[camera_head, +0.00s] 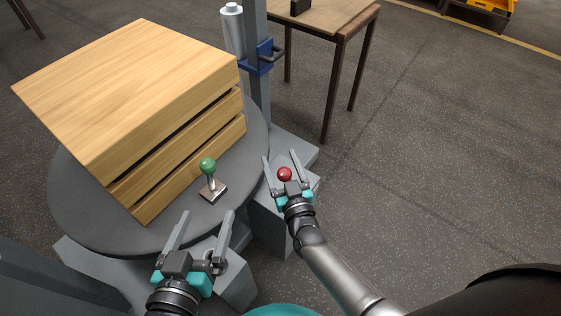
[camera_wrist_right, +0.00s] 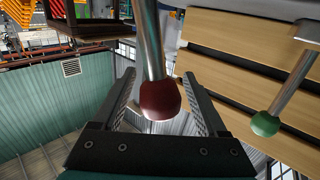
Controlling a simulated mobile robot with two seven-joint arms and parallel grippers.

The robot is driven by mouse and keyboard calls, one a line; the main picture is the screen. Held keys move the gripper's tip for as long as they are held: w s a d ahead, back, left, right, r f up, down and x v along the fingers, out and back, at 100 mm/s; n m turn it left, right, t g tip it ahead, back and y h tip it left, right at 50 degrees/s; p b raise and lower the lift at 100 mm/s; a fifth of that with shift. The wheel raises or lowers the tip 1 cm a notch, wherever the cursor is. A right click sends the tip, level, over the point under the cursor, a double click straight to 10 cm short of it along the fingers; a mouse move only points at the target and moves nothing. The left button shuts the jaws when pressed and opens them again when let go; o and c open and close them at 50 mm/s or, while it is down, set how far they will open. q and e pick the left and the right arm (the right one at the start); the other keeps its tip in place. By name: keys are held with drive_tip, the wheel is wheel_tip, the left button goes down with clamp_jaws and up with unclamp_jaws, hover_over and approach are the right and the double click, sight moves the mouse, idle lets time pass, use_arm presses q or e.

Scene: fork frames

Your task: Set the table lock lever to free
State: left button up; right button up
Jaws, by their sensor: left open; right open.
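A lever with a red ball knob (camera_head: 284,174) stands beside the round grey table (camera_head: 72,217). The right wrist view shows its red knob (camera_wrist_right: 160,99) on a metal rod. A lever with a green knob (camera_head: 208,165) stands on a small plate on the table; the green knob also shows in the right wrist view (camera_wrist_right: 265,124). I see no label telling which is the table lock lever. My right gripper (camera_head: 279,158) is open, with the red knob between its fingers and no clear contact. My left gripper (camera_head: 207,214) is open and empty, in front of the green lever.
A large slatted wooden crate (camera_head: 130,85) fills much of the round table. A grey post with a blue clamp (camera_head: 262,57) rises behind it. A wooden side table (camera_head: 320,14) stands at the back. The floor to the right is clear.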

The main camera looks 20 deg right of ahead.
clamp_jaws()
idle(0.5)
idle(0.8)
